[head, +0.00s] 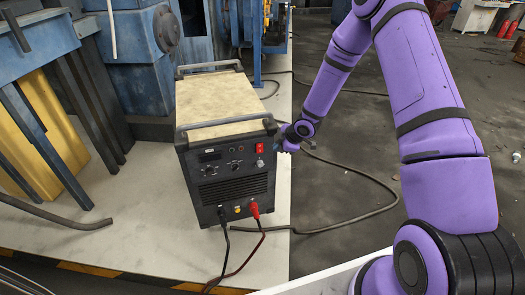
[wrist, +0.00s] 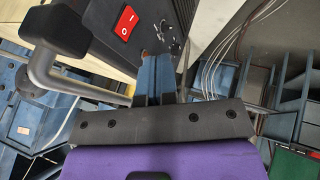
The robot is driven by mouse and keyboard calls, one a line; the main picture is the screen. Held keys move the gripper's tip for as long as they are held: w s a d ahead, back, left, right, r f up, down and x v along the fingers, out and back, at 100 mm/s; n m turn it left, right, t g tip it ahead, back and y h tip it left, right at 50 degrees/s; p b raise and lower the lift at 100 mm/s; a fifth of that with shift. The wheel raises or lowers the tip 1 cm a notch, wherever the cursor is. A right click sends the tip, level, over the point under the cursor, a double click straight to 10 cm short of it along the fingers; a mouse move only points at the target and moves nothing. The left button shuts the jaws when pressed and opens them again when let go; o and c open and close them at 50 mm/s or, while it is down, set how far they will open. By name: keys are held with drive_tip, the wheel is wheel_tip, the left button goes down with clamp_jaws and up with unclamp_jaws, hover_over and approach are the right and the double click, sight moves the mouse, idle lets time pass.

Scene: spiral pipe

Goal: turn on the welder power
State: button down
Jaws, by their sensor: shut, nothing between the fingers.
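The welder (head: 222,165) is a dark box with a tan top, standing on the pale floor left of my arm. Its red power switch (head: 260,148) is at the upper right of the front panel. In the wrist view the red switch (wrist: 125,22) shows I and O marks; I cannot tell which side is pressed. My gripper (head: 284,143) is at the welder's right front edge, close to the switch. In the wrist view my gripper's blue fingers (wrist: 156,62) are together and empty, beside the switch. I cannot tell whether they touch the panel.
A metal handle bar (head: 226,121) runs along the welder's top front edge. Black and red cables (head: 262,238) leave its lower front. Blue machinery (head: 150,45) stands behind and left. Dark floor (head: 345,150) lies open to the right, crossed by a cable.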

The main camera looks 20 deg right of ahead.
sight(263, 152)
drive_tip(key=shift+f, duration=0.1)
drive_tip(key=shift+w+a+f, duration=0.6)
drive_tip(key=shift+w+f, duration=0.8)
drive_tip(key=shift+w+a+f, duration=0.6)
drive_tip(key=shift+w+f, duration=0.8)
drive_tip(key=shift+w+a+f, duration=0.6)
drive_tip(key=shift+w+f, duration=0.8)
drive_tip(key=shift+f, duration=0.1)
drive_tip(key=shift+w+f+t, duration=0.1)
drive_tip(key=shift+w+t, duration=0.1)
drive_tip(key=shift+t, duration=0.2)
